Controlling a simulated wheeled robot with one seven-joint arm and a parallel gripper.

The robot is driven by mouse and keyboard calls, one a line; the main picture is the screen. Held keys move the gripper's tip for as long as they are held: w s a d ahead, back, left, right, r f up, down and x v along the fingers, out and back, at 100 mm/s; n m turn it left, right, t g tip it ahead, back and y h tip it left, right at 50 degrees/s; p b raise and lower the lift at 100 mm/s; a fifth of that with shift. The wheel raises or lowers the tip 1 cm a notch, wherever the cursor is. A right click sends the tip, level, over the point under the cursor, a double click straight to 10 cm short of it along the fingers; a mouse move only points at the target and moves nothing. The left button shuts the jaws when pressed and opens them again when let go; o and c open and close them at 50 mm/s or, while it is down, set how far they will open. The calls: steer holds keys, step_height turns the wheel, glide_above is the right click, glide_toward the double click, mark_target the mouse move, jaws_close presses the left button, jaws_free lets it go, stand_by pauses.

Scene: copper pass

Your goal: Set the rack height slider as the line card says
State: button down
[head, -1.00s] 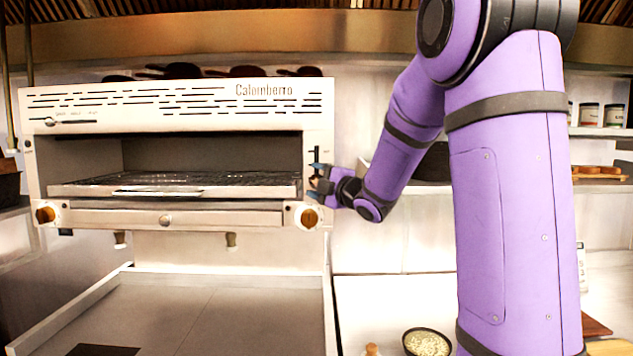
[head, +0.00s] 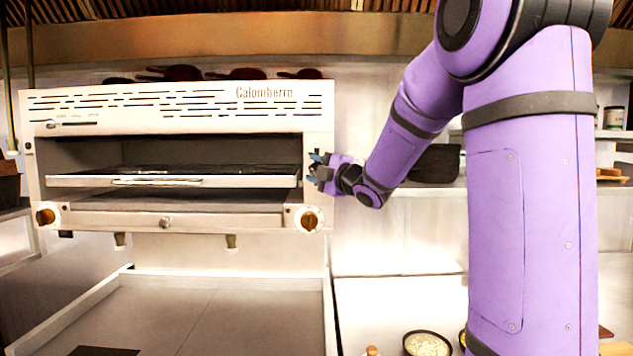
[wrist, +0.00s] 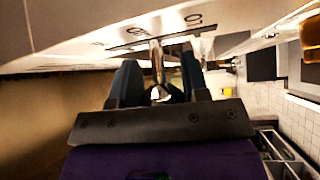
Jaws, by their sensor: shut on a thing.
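The rack height slider shows in the wrist view as a shiny metal lever (wrist: 159,92) with a dark slot (wrist: 150,38) behind it and small markings beside the slot. My gripper (wrist: 160,65) is shut on the lever, one dark finger on each side. In the head view, my gripper (head: 316,170) is at the right front edge of the white Calomberro grill (head: 180,112) and hides most of the slider. The rack (head: 80,181) sits level in the grill's opening, around mid-height. I cannot make out a line card.
Two brass knobs, one left (head: 46,216) and one right (head: 309,220), sit below the opening; the right one is just under my gripper. Dark pans (head: 235,74) lie on top. A bowl (head: 427,343) stands on the counter at lower right.

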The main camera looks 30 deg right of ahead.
steer(key=c, duration=0.7)
jaws_free()
steer(key=shift+s, duration=0.1)
steer(key=v, duration=1)
steer(key=shift+s+d, duration=0.1)
steer(key=shift+s, duration=0.2)
steer(key=s+a+f+m+g+h, duration=0.1)
steer(key=s+a+f+m+g, duration=0.2)
steer(key=s+a+m, duration=0.3)
steer(key=s+a+f+m+g+h, duration=0.1)
steer(key=s+a+f+m+g, duration=0.3)
steer(key=s, duration=0.6)
steer(key=s+a+f+m+g+h, duration=0.1)
steer(key=s+a+f+m+g, duration=0.2)
steer(key=s+a+m+g, duration=0.4)
steer(key=shift+s+a+f+m, duration=0.2)
steer(key=shift+s+a+m, duration=0.1)
steer(key=shift+s+m, duration=0.4)
